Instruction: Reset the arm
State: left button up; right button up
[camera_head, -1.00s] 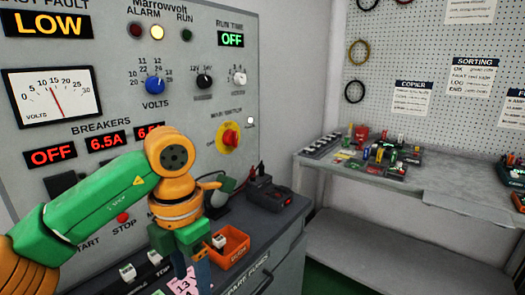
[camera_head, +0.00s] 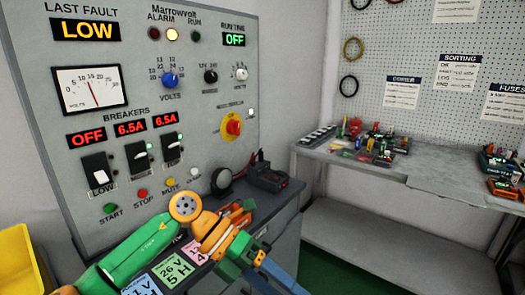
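My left arm, green and orange, enters from the bottom left and lies low over the counter (camera_head: 285,208). Its blue-tipped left gripper (camera_head: 280,272) points down and to the right near the counter's front edge. Whether its fingers are apart is not clear, and I see nothing held in it. My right gripper is not in view. The grey control panel (camera_head: 210,110) stands behind the arm, with its knobs, breaker switches (camera_head: 140,158) and red main switch (camera_head: 232,125) uncovered.
Cards (camera_head: 174,267) lie on the counter beside the arm. A black device (camera_head: 268,179) stands at the counter's back right. A yellow bin (camera_head: 15,262) is at the lower left. A grey workbench (camera_head: 440,178) with small parts stands at the right. Space before the panel's upper part is clear.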

pick_arm(q)
jog(key=w+d+n+t+h, duration=0.3)
jog(key=w+n+h, duration=0.1)
jog(key=n+h, duration=0.25)
jog(key=w+a+f+n+t+p, duration=0.2)
jog(key=w+a+f+n+t, duration=0.3)
jog(key=w+f+n+t, duration=0.65)
jog(key=s+a+f+n+t+y, duration=0.1)
jog(key=s+a+f+n+y, duration=0.25)
jog(key=f+n, duration=0.3)
jog(key=s+a+f+n+t+y, duration=0.2)
jog(key=a+f+n+y, duration=0.35)
jog(key=f, duration=0.25)
jog(key=s+a+f+n+g+y, duration=0.3)
jog(key=s+a+f, duration=0.1)
jog(key=s+f, duration=0.5)
jog(key=s+a+f+n+g+y, duration=0.3)
jog(key=s+a+f+n, duration=0.1)
jog(key=s+f, duration=0.45)
jog(key=s+a+f+n+g+y, duration=0.1)
jog(key=s+f+g, duration=0.1)
jog(key=s, duration=0.9)
jog(key=s+a+f+n+g+p, duration=0.1)
jog(key=s+a+f+n+g, duration=0.1)
jog(key=s, duration=0.9)
jog(key=shift+s+a+f+g+y, duration=0.2)
jog(key=shift+f+g+y, duration=0.15)
jog(key=shift+f+g, duration=0.7)
